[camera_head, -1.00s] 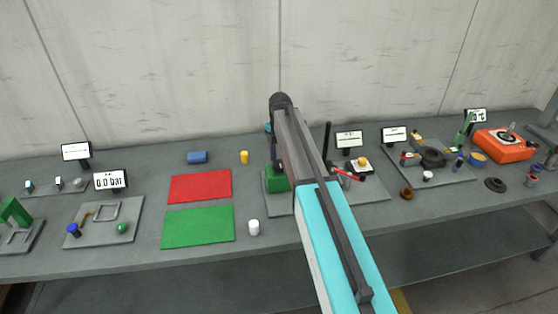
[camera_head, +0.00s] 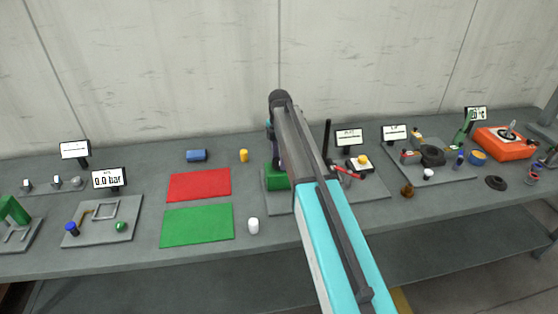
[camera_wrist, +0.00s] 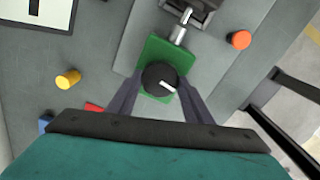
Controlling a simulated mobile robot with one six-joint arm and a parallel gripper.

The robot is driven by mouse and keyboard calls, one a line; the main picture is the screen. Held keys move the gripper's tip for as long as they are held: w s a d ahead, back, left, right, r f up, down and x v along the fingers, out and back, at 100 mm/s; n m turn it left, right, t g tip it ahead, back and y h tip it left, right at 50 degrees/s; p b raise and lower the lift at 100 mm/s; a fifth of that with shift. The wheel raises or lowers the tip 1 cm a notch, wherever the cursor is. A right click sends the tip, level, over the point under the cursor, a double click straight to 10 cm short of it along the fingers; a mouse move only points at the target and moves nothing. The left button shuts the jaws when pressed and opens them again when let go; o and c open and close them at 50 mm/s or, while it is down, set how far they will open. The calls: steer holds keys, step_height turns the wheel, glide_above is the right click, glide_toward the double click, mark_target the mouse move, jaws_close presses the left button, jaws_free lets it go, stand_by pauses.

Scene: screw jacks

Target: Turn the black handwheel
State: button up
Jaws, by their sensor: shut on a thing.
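The black handwheel (camera_wrist: 159,78) with a white mark sits on top of a green block (camera_wrist: 154,51) in the wrist view. My gripper (camera_wrist: 160,86) has one dark finger on each side of the wheel and is shut on it. The white mark points to the lower right in that view. In the head view the green block (camera_head: 277,179) shows below my arm's end. The handwheel and fingertips are mostly hidden there by my arm.
An orange-red knob (camera_wrist: 239,40) and a yellow cylinder (camera_wrist: 68,79) are to either side.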

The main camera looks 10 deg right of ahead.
steer(key=m+b, duration=0.1)
steer(key=m, duration=0.2)
steer(key=shift+f+b, duration=0.1)
steer(key=shift+b, duration=0.2)
steer(key=m+b, duration=0.1)
steer(key=m, duration=0.3)
steer(key=shift+m+b, duration=0.3)
steer(key=shift+b, duration=0.05)
steer(key=m+b, duration=0.1)
steer(key=m, duration=0.3)
steer(key=shift+w, duration=0.1)
steer(key=m+b, duration=0.1)
steer(key=m, duration=0.2)
steer(key=shift+m, duration=0.4)
steer(key=m+b, duration=0.1)
steer(key=m, duration=0.8)
steer(key=m+b, duration=0.1)
steer(key=m, duration=0.2)
steer(key=shift+d+r+m, duration=0.1)
steer(key=shift+r+m, duration=0.1)
steer(key=shift+m, duration=0.1)
steer(key=o, duration=1.1)
steer(key=shift+c, duration=0.2)
